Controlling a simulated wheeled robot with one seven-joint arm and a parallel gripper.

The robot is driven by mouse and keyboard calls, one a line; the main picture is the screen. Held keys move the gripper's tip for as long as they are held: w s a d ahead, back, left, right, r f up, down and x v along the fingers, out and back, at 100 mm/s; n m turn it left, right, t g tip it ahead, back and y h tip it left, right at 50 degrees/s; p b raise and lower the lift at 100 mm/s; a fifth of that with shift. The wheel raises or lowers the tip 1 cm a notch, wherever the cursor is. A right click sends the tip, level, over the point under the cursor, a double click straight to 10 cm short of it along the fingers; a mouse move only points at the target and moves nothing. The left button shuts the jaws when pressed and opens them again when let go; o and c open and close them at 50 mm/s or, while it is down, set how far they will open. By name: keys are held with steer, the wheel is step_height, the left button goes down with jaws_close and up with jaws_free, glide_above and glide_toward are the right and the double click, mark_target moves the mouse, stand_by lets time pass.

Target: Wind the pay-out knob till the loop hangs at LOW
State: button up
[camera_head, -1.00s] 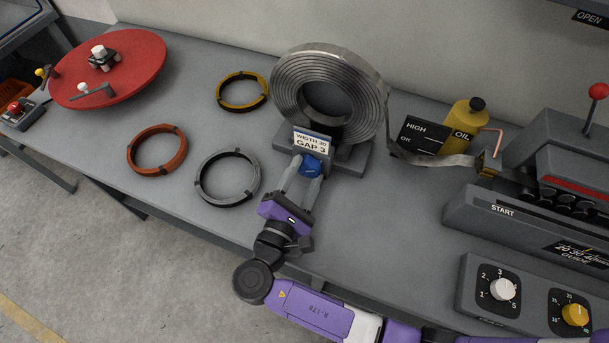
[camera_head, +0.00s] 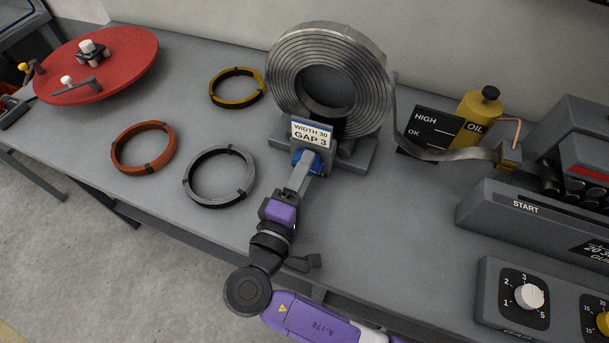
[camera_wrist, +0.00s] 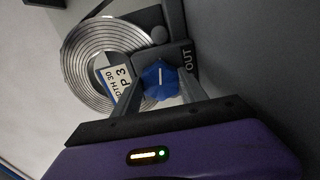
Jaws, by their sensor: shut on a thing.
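The blue pay-out knob (camera_wrist: 160,80) sits on the front of the coil stand (camera_head: 357,158), below a card reading WIDTH 30 GAP 3 (camera_head: 311,133). My gripper (camera_head: 304,172) is shut on the knob, its fingers on either side of it. In the wrist view the knob shows a white pointer line, with OUT lettered beside it. The grey strip coil (camera_head: 283,85) stands upright on the stand. Its strip runs down as a loop (camera_head: 432,153) in front of the HIGH/OK gauge board (camera_head: 420,120), then into the guide at right. The LOW mark is not visible; the board's lower part is hidden.
Orange (camera_head: 142,148), grey (camera_head: 219,178) and yellow-black (camera_head: 237,88) rings lie left of the stand. A red turntable (camera_head: 125,60) is at far left. An oil bottle (camera_head: 478,115) stands behind the strip. The straightener (camera_head: 520,208) and a dial box (camera_head: 500,290) are at right.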

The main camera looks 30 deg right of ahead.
steer(key=shift+f+m+b, duration=0.15)
steer(key=shift+m+b, duration=0.2)
steer(key=shift+m, duration=0.15)
steer(key=o, duration=1.4)
steer(key=shift+a, duration=0.1)
steer(key=b+v, duration=0.1)
steer(key=v, duration=0.7)
